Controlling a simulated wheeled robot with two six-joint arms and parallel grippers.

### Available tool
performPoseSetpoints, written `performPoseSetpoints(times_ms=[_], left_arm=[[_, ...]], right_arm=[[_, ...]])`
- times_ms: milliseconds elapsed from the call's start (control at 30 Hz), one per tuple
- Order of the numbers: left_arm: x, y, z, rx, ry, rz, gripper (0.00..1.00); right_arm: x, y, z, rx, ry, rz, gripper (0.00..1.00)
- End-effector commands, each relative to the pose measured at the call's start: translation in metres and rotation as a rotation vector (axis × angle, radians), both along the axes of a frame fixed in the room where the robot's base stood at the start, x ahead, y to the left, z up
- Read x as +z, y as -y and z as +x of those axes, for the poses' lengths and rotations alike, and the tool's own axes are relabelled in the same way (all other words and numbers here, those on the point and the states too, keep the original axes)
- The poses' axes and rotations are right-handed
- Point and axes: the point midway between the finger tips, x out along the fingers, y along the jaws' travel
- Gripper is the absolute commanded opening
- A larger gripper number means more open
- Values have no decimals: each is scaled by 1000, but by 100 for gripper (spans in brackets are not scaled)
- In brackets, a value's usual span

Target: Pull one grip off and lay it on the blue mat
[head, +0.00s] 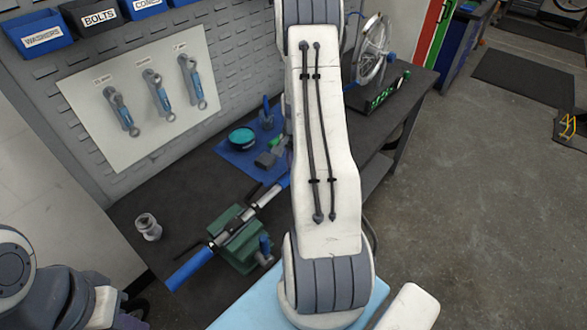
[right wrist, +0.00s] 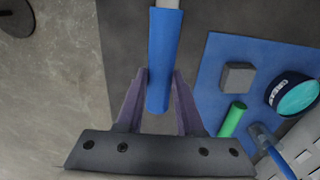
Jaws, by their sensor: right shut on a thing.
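A handlebar (head: 235,228) is clamped in a green vise (head: 238,250) on the dark bench. One blue grip (head: 190,268) is on its near left end. The other blue grip (right wrist: 163,45) is between the fingers of my right gripper (right wrist: 163,76), which is shut on it. Pale bar shows beyond that grip, at the top of the right wrist view. My right arm hides this gripper and part of that bar end in the head view. The blue mat (right wrist: 212,78) lies beside it, also seen behind the vise (head: 232,158). My left gripper is out of view.
On the mat are a teal-topped tin (head: 242,138), a grey block (right wrist: 237,76), a green cylinder (right wrist: 232,119) and a blue-handled brush (right wrist: 270,148). A metal part (head: 148,227) stands at the bench's left. A wheel (head: 370,50) stands at the far end.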

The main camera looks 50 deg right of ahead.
Motion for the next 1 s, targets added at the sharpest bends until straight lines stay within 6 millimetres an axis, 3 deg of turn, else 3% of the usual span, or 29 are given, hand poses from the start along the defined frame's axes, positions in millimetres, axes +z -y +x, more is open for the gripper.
performPoseSetpoints(times_ms=[433, 1000], left_arm=[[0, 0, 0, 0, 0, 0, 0], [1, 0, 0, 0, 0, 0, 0]], right_arm=[[0, 3, 0, -1, 0, 0, 0], [0, 23, 2, -1, 0, 0, 0]])
